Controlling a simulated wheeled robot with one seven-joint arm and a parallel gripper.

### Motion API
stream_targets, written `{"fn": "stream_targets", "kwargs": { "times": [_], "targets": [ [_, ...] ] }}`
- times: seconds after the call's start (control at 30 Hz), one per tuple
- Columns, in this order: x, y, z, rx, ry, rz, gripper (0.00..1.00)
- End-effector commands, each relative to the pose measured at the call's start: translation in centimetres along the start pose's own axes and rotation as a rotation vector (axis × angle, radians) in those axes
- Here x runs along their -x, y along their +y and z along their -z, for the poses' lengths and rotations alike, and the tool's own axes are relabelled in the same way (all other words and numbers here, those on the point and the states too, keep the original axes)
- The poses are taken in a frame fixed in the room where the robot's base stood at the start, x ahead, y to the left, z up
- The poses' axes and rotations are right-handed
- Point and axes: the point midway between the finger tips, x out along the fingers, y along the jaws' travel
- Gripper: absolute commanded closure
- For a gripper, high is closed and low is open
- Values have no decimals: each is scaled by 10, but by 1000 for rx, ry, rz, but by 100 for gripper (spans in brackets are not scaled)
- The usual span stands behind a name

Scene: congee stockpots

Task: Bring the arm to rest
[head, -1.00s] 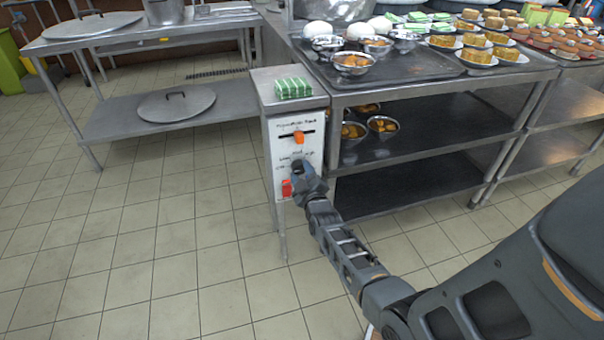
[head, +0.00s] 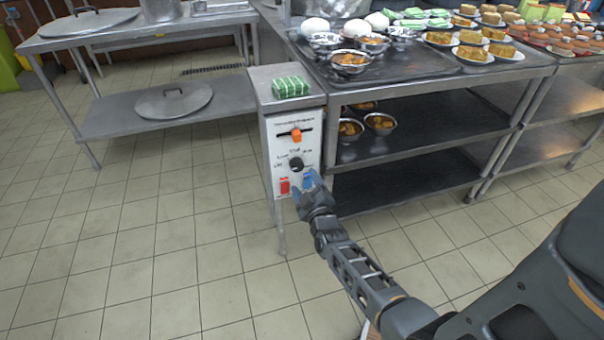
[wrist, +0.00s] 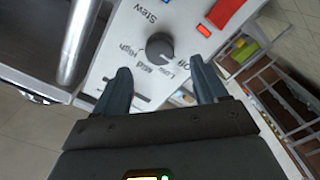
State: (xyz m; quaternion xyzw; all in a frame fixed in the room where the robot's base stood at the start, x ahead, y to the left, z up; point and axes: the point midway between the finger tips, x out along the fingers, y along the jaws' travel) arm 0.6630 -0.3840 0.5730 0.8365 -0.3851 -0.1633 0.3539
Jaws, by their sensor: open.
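My gripper (head: 308,187) is in front of the white control panel (head: 282,141) on the end of the steel counter, at the panel's lower right. In the wrist view my gripper (wrist: 161,86) has its two fingers apart with nothing between them. The dark round knob (wrist: 159,47) shows just beyond the fingertips, apart from them; it is also clear in the head view (head: 296,164). A red switch (wrist: 225,12) is beside the knob, and an orange slider handle (head: 296,135) is above it. Part of the panel's lower right is hidden behind my gripper.
A green-wrapped block (head: 290,87) lies on the counter end above the panel. The steel shelving (head: 430,137) with bowls and food stands close on the right. A low shelf with a pot lid (head: 173,101) is at the left. The tiled floor (head: 170,260) is open at front left.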

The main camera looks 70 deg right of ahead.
Motion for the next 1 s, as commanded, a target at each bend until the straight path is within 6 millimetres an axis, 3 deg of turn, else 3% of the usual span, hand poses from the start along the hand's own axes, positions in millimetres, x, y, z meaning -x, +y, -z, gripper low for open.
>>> {"fn": "stream_targets", "kwargs": {
  "times": [0.2, 0.83, 0.93, 1.0],
  "targets": [
    [15, 0, 0, 0, -1, 0, 28],
    [18, 0, 1, -1, 2, 3, 28],
    [33, -4, 7, -15, 16, 28, 28],
    [54, -7, 17, -35, 35, 60, 28]
  ]
}}
